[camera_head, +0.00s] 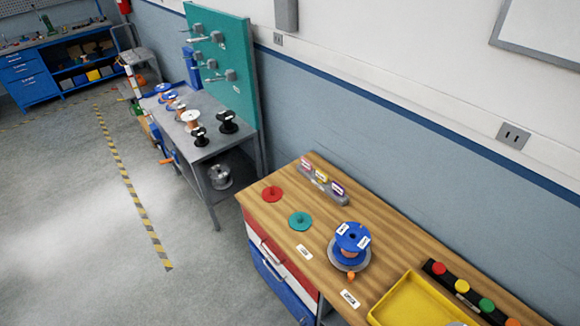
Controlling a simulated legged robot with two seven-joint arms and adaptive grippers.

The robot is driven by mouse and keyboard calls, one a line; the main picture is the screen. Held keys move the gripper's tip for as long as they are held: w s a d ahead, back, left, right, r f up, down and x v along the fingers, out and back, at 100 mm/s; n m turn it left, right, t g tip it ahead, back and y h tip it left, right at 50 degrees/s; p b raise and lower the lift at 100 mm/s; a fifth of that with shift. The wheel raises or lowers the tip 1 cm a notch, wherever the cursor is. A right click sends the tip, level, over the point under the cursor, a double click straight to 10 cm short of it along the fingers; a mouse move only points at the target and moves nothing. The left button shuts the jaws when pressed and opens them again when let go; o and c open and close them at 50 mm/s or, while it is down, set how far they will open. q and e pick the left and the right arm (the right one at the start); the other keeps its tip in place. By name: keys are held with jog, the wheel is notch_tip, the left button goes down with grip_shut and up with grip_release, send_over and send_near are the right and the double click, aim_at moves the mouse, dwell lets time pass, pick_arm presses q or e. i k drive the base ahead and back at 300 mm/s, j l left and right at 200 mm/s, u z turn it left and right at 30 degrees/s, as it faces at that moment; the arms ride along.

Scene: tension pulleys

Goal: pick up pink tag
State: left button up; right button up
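A grey holder (318,188) stands at the far end of the wooden workbench, near the wall. It carries 3 small upright labelled tags. The far tag (305,164) looks orange-pink, the middle tag (321,176) looks pink-violet with a pale label, and the near tag (337,188) looks dark purple. They are too small to tell surely which one is the pink tag. Neither of my grippers is in view.
On the workbench (375,237) are a red disc (272,194), a green disc (300,221), a blue spool (352,237) on a grey base, white labels, a yellow tray (415,302) and a black strip with coloured buttons (463,287). A grey table with spools (191,119) stands beyond.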

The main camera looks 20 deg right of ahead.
aim_at(307, 166)
jog(key=i+j+u, duration=0.2)
jog(key=i+j, duration=0.3)
jog(key=i+j+u, duration=0.2)
jog(key=i+j, duration=0.2)
jog(key=i+j+u, duration=0.25)
jog(key=i, duration=0.4)
jog(key=j, duration=0.05)
